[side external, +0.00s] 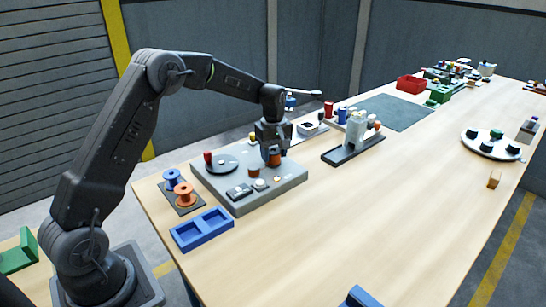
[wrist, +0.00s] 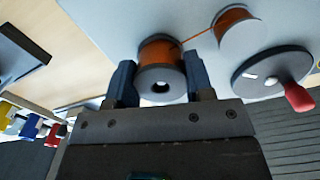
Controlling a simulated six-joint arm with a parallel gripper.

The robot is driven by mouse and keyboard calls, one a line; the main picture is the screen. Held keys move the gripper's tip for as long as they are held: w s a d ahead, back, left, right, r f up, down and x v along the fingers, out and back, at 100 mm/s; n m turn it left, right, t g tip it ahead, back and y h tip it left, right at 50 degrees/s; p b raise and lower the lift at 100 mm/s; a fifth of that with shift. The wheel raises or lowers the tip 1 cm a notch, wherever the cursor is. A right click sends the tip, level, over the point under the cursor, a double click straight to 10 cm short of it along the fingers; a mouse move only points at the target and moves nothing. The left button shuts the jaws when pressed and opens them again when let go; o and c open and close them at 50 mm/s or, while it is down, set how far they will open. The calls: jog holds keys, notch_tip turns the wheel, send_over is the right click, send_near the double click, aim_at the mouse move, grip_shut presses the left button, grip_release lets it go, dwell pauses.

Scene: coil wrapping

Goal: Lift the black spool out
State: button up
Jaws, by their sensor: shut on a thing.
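A dark grey to black spool (wrist: 161,82) wound with copper wire sits between the two fingers of my gripper (wrist: 159,64) in the wrist view. The fingers are shut on its sides, and its flange with a dark centre hole faces the camera. A copper strand runs from it to a second copper-wound spool (wrist: 241,38) with a grey flange. In the side view my gripper (side external: 272,155) points down over the grey machine plate (side external: 238,202). The held spool is mostly hidden there by the fingers. I cannot tell whether it is clear of its seat.
A dark crank disc (wrist: 265,74) with a red knob (wrist: 299,97) is close by. A blue spool (side external: 172,179) and an orange spool (side external: 184,194) stand on a dark pad. A blue two-pocket tray (side external: 202,230) lies in front.

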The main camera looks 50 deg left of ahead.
jog(key=shift+c, duration=0.4)
jog(key=shift+r, duration=0.1)
notch_tip(320, 180, up, 4)
jog(key=shift+f, duration=0.25)
jog(key=s+a+r, duration=0.7)
jog(key=a, duration=0.1)
jog(key=shift+s+a+r, duration=0.15)
jog(key=shift+s+a, duration=0.2)
jog(key=shift+s, duration=0.05)
